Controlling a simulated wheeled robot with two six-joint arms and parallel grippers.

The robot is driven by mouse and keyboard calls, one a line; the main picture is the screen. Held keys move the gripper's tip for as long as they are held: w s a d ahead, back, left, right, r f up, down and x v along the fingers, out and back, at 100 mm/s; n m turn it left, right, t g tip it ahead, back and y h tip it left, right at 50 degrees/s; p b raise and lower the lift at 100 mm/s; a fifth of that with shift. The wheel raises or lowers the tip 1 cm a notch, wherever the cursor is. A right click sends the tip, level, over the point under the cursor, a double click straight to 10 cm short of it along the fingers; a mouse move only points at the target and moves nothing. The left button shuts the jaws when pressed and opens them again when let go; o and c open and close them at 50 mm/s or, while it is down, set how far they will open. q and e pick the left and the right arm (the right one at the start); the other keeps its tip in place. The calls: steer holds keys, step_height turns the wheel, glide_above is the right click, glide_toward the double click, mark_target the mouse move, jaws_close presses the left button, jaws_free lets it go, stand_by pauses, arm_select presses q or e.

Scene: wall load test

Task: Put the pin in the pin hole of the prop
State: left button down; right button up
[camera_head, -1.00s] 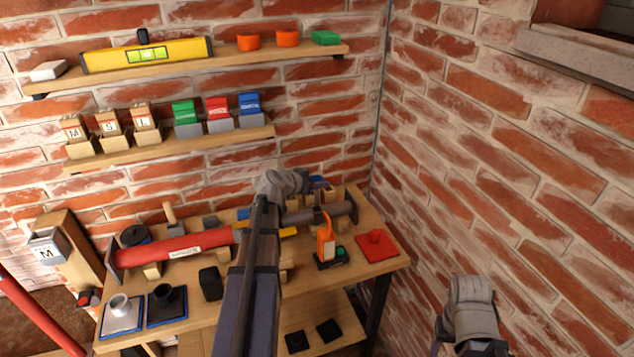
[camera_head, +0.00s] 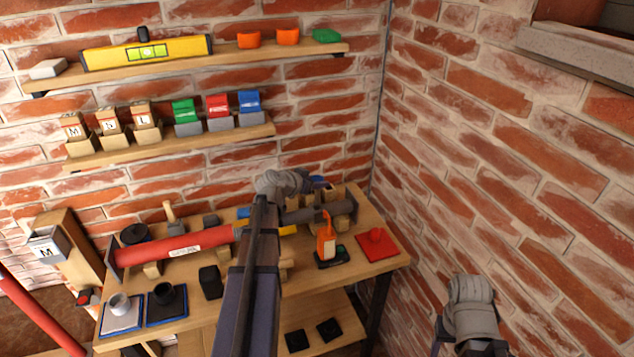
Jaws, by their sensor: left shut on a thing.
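The prop lies along the workbench on wooden cradles: a thick red tube (camera_head: 180,245) with a flange at its left end and a grey inner tube (camera_head: 330,211) to the right. My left arm crosses in front of it and hides the middle where the tubes meet. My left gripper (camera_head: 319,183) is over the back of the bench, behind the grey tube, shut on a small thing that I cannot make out. I cannot pick out the pin or the pin hole. My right gripper (camera_head: 438,328) is low by the right wall, mostly hidden by its wrist.
The workbench (camera_head: 225,317) holds an orange bottle-like thing (camera_head: 326,243), a red plate (camera_head: 376,244), a black block (camera_head: 210,282) and two trays with cups at the left. Shelves with a yellow level (camera_head: 147,54) and small boxes hang behind. A brick wall closes the right side.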

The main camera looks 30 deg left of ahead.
arm_select(q)
steer(key=shift+f+b, duration=0.25)
steer(key=shift+b, duration=0.05)
steer(key=shift+f+b, duration=0.45)
steer(key=shift+f, duration=0.05)
steer(key=shift+f+b, duration=0.25)
steer(key=shift+b, duration=0.05)
stand_by(0.6)
steer(key=shift+f+b, duration=0.35)
steer(key=shift+f, duration=0.05)
steer(key=shift+f, duration=0.25)
stand_by(0.3)
steer(key=shift+f+b, duration=0.6)
steer(key=shift+b, duration=0.3)
steer(key=shift+c, duration=1.4)
jaws_free()
steer(key=shift+o, duration=0.4)
